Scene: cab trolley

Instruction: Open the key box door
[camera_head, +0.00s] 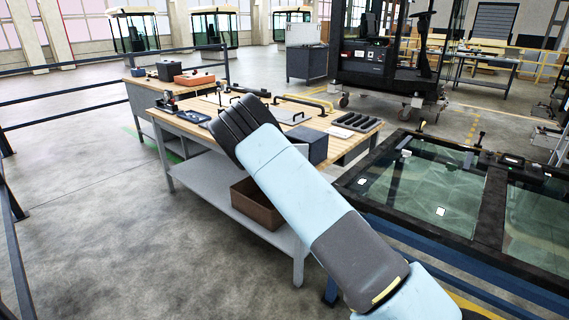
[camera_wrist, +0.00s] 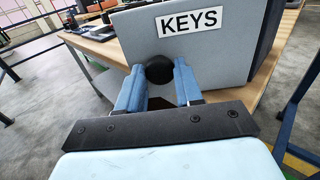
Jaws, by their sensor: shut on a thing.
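The key box is a grey-blue box standing on the wooden bench; its dark side shows in the head view (camera_head: 308,146) just right of my arm. In the wrist view its pale grey door (camera_wrist: 220,62) fills the upper middle, with a white KEYS label (camera_wrist: 189,22). A round black knob (camera_wrist: 158,69) sits on the door below the label. My gripper (camera_wrist: 158,80) has its two blue fingers on either side of the knob, shut on it. The door appears closed, with no gap visible. In the head view my arm hides the gripper and knob.
A glass-panelled frame (camera_head: 345,184) stands close on the right. Open floor lies left.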

